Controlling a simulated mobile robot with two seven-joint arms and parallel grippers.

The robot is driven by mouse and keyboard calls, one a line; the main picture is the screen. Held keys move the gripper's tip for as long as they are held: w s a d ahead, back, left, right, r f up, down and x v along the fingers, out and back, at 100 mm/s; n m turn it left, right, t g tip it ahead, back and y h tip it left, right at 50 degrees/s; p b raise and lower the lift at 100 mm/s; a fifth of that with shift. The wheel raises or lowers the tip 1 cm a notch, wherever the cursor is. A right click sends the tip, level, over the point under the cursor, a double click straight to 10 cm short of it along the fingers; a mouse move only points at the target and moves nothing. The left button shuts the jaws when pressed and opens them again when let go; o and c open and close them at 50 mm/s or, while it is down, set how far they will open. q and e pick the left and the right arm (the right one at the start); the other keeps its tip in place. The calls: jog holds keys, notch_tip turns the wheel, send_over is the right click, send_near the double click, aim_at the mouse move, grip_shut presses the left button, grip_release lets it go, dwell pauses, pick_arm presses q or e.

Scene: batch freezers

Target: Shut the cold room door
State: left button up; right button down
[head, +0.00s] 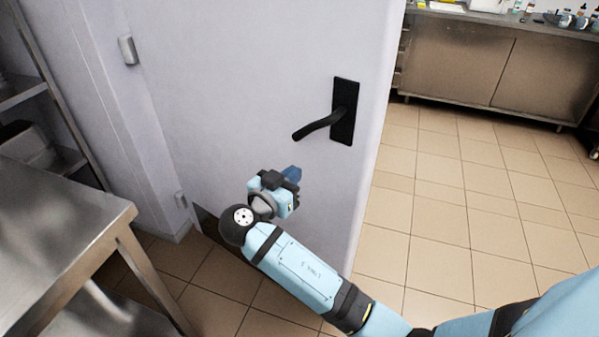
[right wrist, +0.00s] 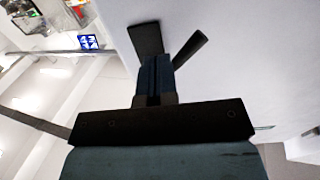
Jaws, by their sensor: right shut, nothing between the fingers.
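The cold room door (head: 235,75) is a pale, near-white panel that stands ajar, with hinges on its left side and its free edge at the right. Its black lever handle (head: 318,125) sits on a dark plate near the free edge. My right gripper (head: 291,174) is in front of the door face, below and left of the handle. Its fingers are shut with nothing between them. In the right wrist view the shut fingers (right wrist: 156,75) point toward the handle plate (right wrist: 145,38) and the lever (right wrist: 189,48). I cannot tell whether they touch the door. My left gripper is not in view.
A steel table (head: 60,220) stands at the left, close to the door's hinge side. A steel cabinet (head: 480,65) with bottles on top is at the back right. Open tiled floor (head: 450,200) lies to the right of the door.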

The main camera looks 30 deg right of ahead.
aim_at(327, 143)
jog(key=x, duration=1.2)
jog(key=shift+w+d+f+p, duration=0.1)
jog(key=shift+w+d+p, duration=0.1)
jog(key=shift+p, duration=0.1)
